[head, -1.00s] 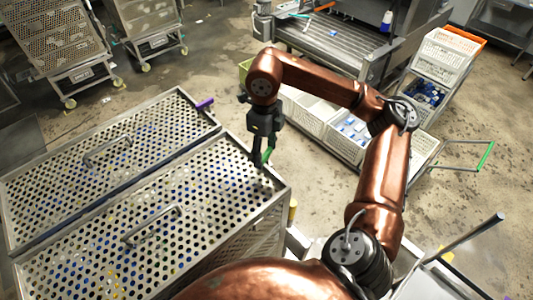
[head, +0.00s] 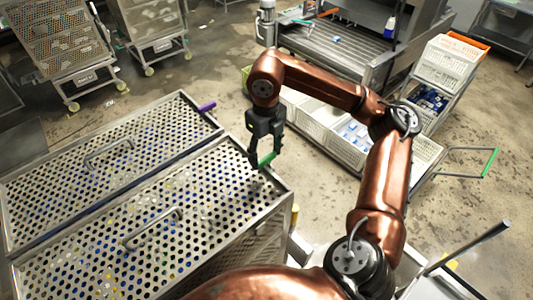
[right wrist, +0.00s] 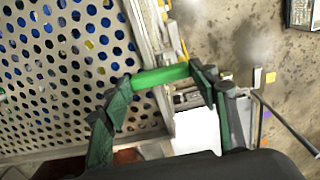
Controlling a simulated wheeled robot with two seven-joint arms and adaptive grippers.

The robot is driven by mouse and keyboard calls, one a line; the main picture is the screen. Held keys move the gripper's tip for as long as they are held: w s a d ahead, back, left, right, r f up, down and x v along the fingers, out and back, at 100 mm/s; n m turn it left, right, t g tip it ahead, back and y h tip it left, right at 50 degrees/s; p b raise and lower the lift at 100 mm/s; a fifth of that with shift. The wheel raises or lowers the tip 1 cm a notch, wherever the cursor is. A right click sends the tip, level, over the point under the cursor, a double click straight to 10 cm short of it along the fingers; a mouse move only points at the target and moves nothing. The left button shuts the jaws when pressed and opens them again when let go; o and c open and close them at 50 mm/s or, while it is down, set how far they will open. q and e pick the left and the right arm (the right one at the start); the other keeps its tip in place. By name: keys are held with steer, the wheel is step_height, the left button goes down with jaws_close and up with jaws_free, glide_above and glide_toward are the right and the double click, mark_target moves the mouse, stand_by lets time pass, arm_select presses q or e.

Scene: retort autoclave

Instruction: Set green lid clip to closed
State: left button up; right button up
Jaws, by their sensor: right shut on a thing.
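The green lid clip (head: 268,158) is a short green bar at the right end of the near perforated lid (head: 195,190). My right gripper (head: 264,161) points down at that corner, its fingers on the clip's two ends. In the right wrist view the clip (right wrist: 160,76) spans between the two fingertips (right wrist: 162,75), across the lid's edge. The gripper is shut on it. The clip's base is partly hidden. My left gripper is not in view.
A second perforated lid (head: 100,150) with a purple clip (head: 206,107) lies behind. Each lid has a bar handle. A cart with white baskets (head: 345,133) stands right of the gripper. Wheeled racks (head: 60,45) stand at the back left. Floor beyond the lids is open.

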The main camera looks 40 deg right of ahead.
mark_target(266, 157)
steer(key=o, duration=1.2)
steer(key=shift+c, duration=0.2)
step_height(266, 157, up, 12)
stand_by(0.3)
